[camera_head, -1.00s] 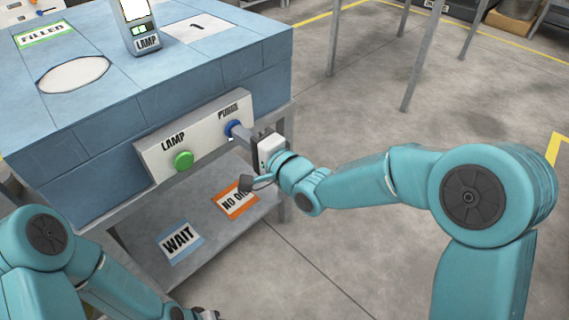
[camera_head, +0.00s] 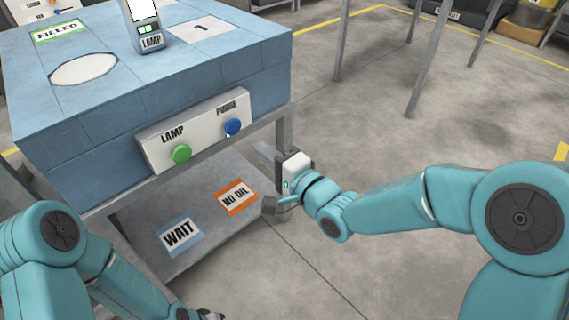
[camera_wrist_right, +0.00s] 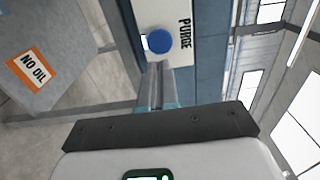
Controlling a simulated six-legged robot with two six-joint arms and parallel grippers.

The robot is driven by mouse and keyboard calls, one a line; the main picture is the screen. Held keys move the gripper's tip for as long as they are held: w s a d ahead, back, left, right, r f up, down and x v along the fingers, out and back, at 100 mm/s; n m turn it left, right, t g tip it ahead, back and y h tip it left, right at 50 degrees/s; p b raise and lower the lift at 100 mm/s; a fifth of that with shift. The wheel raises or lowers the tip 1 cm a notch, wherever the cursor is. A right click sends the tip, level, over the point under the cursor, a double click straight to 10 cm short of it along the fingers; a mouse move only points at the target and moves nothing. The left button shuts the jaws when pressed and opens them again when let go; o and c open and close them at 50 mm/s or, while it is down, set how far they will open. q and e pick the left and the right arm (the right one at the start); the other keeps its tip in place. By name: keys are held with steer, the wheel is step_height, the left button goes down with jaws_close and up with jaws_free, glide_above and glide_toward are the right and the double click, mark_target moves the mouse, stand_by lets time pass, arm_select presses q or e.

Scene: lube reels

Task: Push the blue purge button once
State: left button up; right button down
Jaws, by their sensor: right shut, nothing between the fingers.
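The blue purge button (camera_head: 233,127) sits on the right end of a white panel (camera_head: 205,135) on the front of the blue-topped bench. It also shows in the right wrist view (camera_wrist_right: 159,41), just beyond my fingertips. My right gripper (camera_head: 262,150) is shut and empty. It is below and to the right of the button, with a gap between them in the head view. My left gripper (camera_head: 212,314) only just shows at the bottom edge, and its fingers cannot be made out.
A green lamp button (camera_head: 181,154) is on the same panel, left of the blue one. A lamp device (camera_head: 149,32) stands on the bench. The lower shelf carries WAIT (camera_head: 179,234) and NO OIL (camera_head: 236,198) labels. Open floor lies to the right.

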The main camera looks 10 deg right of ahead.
steer(key=shift+p+v, duration=0.3)
steer(key=shift+v, duration=2.2)
